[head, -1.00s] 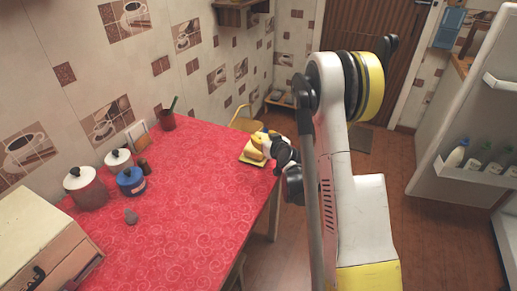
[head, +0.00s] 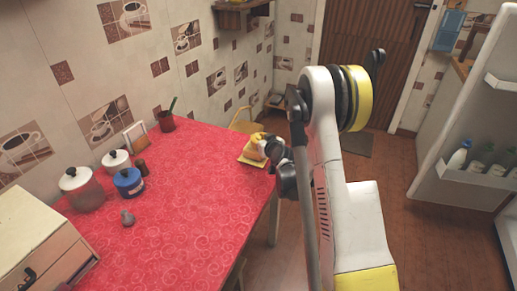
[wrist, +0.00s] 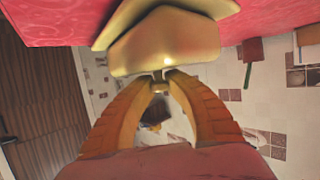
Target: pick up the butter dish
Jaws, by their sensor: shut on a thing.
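The butter dish (head: 247,160) is yellow, with a flat tray and a domed lid, at the far right corner of the red table. In the wrist view its lid (wrist: 165,45) fills the top middle, with the tray edge behind it. My gripper (wrist: 160,80) has its two yellow fingers closed together on the small knob of the lid. In the head view my gripper (head: 268,148) reaches the dish from the right and partly hides it. I cannot tell whether the dish touches the table.
The red patterned table (head: 195,205) is mostly clear around the dish. A dark red cup (head: 166,122), a blue pot (head: 129,182), white-lidded jars (head: 82,190) and a wooden box (head: 45,245) stand along the wall side. An open fridge door (head: 465,120) is at right.

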